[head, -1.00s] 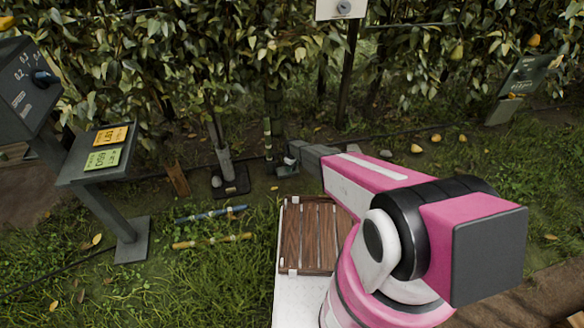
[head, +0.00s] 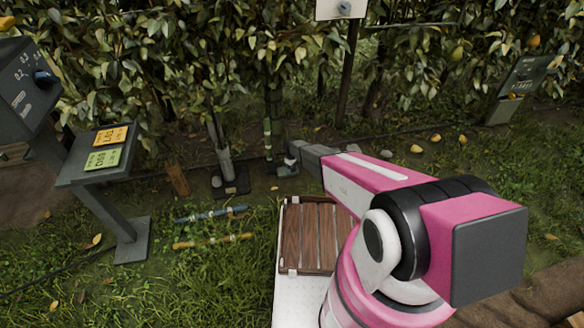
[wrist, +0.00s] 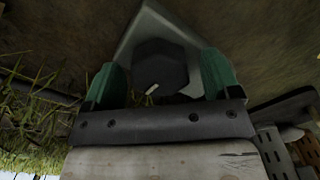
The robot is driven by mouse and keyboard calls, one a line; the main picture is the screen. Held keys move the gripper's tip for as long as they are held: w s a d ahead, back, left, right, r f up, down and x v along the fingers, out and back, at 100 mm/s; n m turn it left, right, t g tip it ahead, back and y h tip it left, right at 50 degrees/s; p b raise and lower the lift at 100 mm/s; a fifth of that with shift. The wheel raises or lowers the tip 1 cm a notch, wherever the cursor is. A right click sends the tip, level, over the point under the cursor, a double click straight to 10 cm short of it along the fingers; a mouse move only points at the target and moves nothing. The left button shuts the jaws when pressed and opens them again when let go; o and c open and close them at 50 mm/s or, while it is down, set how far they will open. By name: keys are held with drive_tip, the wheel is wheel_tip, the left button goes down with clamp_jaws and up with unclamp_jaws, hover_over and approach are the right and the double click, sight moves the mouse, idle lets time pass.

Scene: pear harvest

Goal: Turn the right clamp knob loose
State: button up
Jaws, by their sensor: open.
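The right clamp (head: 285,168) stands on the ground at the foot of a post in the head view, partly covered by my arm. In the wrist view its dark, faceted knob (wrist: 160,66) sits on a grey angular plate (wrist: 150,22), with a short pale mark on its lower edge. My gripper (wrist: 162,80) is open, its two green fingers on either side of the knob. I cannot tell whether they touch it. In the head view the fingers are too small and hidden to make out.
A second clamp (head: 231,184) stands to the left. Blue (head: 210,214) and yellow (head: 213,241) rods lie on the grass. A slatted wooden crate (head: 292,262) is in front, a display stand (head: 103,150) at left. Fallen pears (head: 416,149) lie at right.

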wheel_tip(320, 180, up, 11)
idle(0.6)
idle(0.3)
drive_tip(key=s+d+r+m, duration=0.4)
drive_tip(key=s+d+r, duration=0.4)
drive_tip(key=s+r, duration=0.3)
drive_tip(key=s+d+r+m, duration=0.4)
drive_tip(key=s+d+r, duration=0.3)
drive_tip(key=s+r, duration=0.4)
drive_tip(key=s+d+r+m, duration=0.4)
drive_tip(key=s+d+r, duration=0.4)
drive_tip(key=r, duration=1)
drive_tip(key=s, duration=0.4)
drive_tip(key=shift+d+r, duration=0.2)
drive_tip(key=shift+d, duration=0.15)
